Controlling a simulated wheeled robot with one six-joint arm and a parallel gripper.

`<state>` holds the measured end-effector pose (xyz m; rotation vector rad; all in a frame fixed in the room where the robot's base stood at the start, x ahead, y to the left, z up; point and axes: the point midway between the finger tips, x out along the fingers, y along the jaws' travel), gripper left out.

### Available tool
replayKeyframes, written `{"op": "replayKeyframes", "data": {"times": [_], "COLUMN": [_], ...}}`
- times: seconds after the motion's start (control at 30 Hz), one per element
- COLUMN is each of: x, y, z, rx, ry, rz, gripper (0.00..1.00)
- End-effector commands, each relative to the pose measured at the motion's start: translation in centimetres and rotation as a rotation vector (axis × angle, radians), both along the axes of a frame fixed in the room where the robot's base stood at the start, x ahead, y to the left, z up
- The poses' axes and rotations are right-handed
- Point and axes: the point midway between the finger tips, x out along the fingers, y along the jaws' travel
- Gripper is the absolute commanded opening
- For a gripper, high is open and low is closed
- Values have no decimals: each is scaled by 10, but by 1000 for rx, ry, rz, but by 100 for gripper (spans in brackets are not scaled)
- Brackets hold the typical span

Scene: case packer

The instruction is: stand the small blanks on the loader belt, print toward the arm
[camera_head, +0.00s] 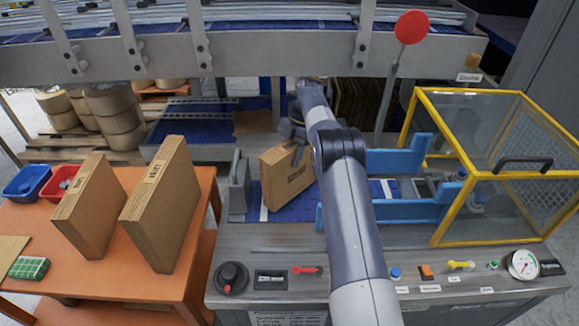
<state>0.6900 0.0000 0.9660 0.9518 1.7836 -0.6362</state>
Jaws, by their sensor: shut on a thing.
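A small cardboard blank (286,179) with dark print on its near face stands slightly tilted over the blue loader belt (298,211). My gripper (294,130) is shut on the top of this blank; my arm hides part of the fingers and the blank's right side. I cannot tell whether its lower edge touches the belt. Two stacks of blanks stand on the orange table at the left: one nearer the belt (160,208) with print near its top, and one farther left (90,208).
A blue pusher frame (398,160) and a yellow-edged guard cage (500,160) stand right of the belt. A grey upright guide (239,182) is at its left. A control panel with knobs (231,276) runs along the front. The orange table (110,277) holds red and blue bins (27,182).

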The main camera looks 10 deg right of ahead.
Motion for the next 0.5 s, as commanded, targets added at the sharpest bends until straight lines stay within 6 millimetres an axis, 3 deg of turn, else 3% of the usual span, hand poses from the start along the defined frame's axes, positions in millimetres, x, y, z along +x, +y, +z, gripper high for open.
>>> {"op": "replayKeyframes", "data": {"times": [0.33, 0.5], "x": [0, 0], "y": [0, 0], "z": [-36, -39], "rx": [1, 0], "ry": [1, -2], "rz": [-1, 1], "gripper": [0, 0]}}
